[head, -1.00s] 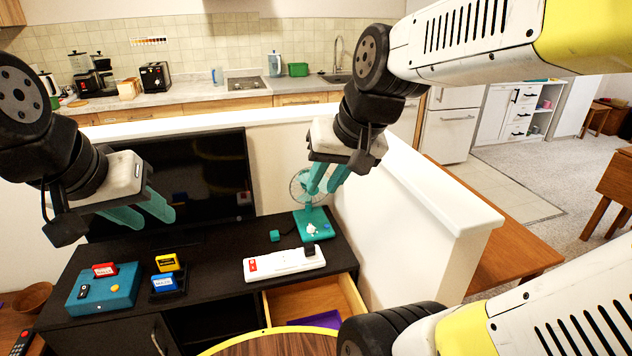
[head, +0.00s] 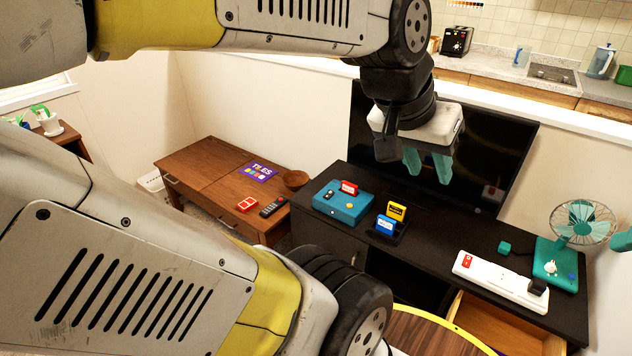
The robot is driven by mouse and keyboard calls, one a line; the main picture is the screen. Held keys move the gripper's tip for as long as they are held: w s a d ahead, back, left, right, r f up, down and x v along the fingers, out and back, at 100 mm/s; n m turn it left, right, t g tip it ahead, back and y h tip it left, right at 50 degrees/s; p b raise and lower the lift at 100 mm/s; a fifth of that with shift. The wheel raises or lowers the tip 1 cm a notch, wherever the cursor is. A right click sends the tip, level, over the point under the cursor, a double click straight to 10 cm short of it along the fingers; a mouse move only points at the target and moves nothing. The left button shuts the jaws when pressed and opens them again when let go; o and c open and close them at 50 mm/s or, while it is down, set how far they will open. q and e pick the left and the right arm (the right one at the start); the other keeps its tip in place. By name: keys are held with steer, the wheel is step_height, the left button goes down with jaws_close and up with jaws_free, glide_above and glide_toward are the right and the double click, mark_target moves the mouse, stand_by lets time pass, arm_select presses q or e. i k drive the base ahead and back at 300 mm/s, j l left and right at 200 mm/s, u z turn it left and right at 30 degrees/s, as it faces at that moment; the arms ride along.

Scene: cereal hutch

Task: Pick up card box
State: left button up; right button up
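A small red box (head: 247,203) with white markings, which looks like the card box, lies flat on the brown wooden table in the left half of the head view. My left gripper (head: 428,165) is above the black cabinet, in front of the dark screen. Its two teal fingers point down with a gap between them, and they hold nothing. It is well to the right of the red box and apart from it. Of my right gripper (head: 622,238), only a teal fingertip shows at the right edge; the rest is out of view.
The black cabinet (head: 430,246) carries a teal console (head: 343,205), cartridges, a power strip (head: 500,279) and a fan (head: 582,222). A drawer (head: 500,325) stands open.

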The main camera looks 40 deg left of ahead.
mark_target(247, 204)
steer(key=u, duration=2)
steer(key=i+u, duration=0.15)
steer(key=i, duration=0.5)
steer(key=i+u, duration=0.1)
steer(key=i, duration=0.5)
steer(key=i+l+u, duration=0.15)
steer(key=i, duration=0.5)
